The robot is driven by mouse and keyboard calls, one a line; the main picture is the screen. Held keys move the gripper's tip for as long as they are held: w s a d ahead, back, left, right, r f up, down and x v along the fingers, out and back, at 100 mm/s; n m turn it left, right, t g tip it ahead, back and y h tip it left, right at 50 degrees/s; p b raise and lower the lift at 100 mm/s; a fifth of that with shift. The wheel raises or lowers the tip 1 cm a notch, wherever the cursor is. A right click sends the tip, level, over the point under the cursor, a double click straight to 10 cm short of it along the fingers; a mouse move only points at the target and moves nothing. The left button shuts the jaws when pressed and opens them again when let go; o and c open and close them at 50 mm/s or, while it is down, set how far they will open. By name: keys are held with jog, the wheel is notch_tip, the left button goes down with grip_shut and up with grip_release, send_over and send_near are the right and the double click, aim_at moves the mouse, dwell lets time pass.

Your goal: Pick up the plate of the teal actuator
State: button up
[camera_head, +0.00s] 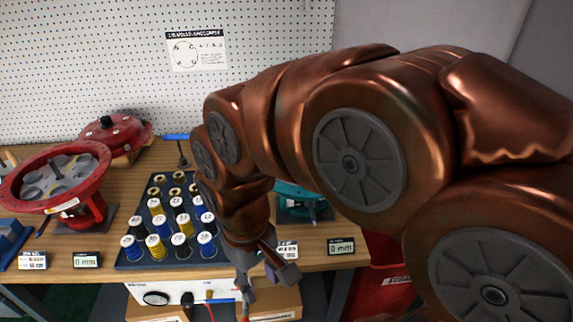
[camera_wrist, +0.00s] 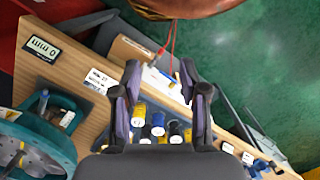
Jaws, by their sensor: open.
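The teal actuator (camera_head: 296,198) is mostly hidden behind my copper arm in the head view; only part of its teal body shows. In the wrist view the teal actuator (camera_wrist: 62,148) is at the lower left, cut off by the frame edge. A grey plate (camera_wrist: 9,152) shows partly inside its ring; most of it is out of frame. My gripper (camera_wrist: 160,82) is open and empty in the wrist view, off to the right of the actuator. In the head view my gripper (camera_head: 262,277) hangs down at the bench's front edge.
Several blue, yellow and black spools stand on a dark tray (camera_head: 129,258), left of my gripper. A red actuator (camera_head: 98,160) and a red cover (camera_head: 125,128) are at the left. A white box (camera_head: 178,292) and red bins (camera_head: 388,278) are below the bench front.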

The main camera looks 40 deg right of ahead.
jog(key=w+d+r, duration=0.2)
jog(key=w+d, duration=0.4)
jog(key=w+d+r+m+t, duration=0.1)
jog(key=w+d+r, duration=0.1)
jog(key=w+d, duration=0.4)
jog(key=w+d+r+m, duration=0.1)
jog(key=w+d+r, duration=0.2)
jog(key=w+d, duration=0.4)
jog(key=shift+d+r+t, duration=0.1)
jog(key=shift+d+t, duration=0.15)
jog(key=shift+t, duration=0.05)
jog(key=d, duration=0.4)
jog(key=d+m, duration=0.1)
jog(key=d, duration=0.3)
jog(key=d+f+m, duration=0.1)
jog(key=d, duration=0.2)
jog(key=shift+w+d, duration=0.15)
jog(key=shift+d, duration=0.25)
jog(key=shift+f+p, duration=0.4)
jog(key=shift+f, duration=0.55)
jog(key=shift+w+d+f+p, duration=0.1)
jog(key=shift+w+f+p, duration=0.1)
jog(key=shift+f+p, duration=0.4)
jog(key=f, duration=0.2)
jog(key=f+p, duration=0.1)
jog(key=f, duration=0.1)
jog(key=shift+w+d, duration=0.1)
jog(key=shift+w, duration=0.1)
